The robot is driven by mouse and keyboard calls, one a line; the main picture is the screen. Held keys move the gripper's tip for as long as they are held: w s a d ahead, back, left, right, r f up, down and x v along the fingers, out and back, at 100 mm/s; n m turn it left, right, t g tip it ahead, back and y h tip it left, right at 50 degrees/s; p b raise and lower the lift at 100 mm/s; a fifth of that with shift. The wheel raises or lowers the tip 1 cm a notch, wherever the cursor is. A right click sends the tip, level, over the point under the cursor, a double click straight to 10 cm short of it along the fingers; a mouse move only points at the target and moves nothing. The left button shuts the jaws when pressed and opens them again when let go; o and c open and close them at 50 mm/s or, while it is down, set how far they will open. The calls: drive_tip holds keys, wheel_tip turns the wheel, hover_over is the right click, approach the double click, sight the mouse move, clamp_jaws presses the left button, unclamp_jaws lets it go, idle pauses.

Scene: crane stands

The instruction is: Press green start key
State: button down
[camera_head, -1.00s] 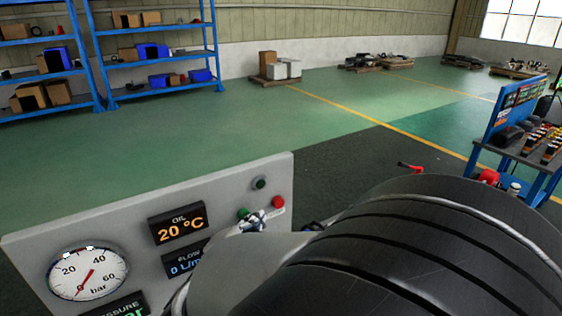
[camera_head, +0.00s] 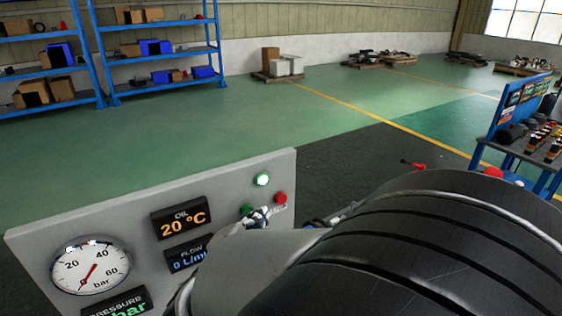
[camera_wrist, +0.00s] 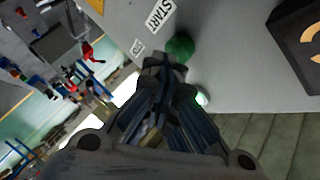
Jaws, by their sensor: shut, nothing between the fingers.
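The green start key (camera_head: 246,210) is on the grey panel (camera_head: 110,210), partly hidden by my gripper (camera_head: 259,216) in the head view. In the wrist view the green key (camera_wrist: 180,47) is beside the START label (camera_wrist: 160,14). My gripper (camera_wrist: 165,65) is shut and empty, its tips at the edge of the key; touching or just short of it, I cannot tell. A round lamp (camera_head: 262,180) above the key glows bright green-white.
A red key (camera_head: 280,198) sits close to the right of the green one. The panel also bears a pressure gauge (camera_head: 90,266) and an oil display (camera_head: 181,218) reading 20 °C. A workbench (camera_head: 525,130) stands at the right.

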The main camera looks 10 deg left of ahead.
drive_tip(key=shift+s+d, duration=0.3)
drive_tip(key=shift+s, duration=0.1)
drive_tip(key=s+d, duration=0.1)
drive_tip(key=s, duration=0.1)
drive_tip(key=s+d, duration=0.2)
idle(0.4)
drive_tip(key=shift+w, duration=0.1)
idle(0.4)
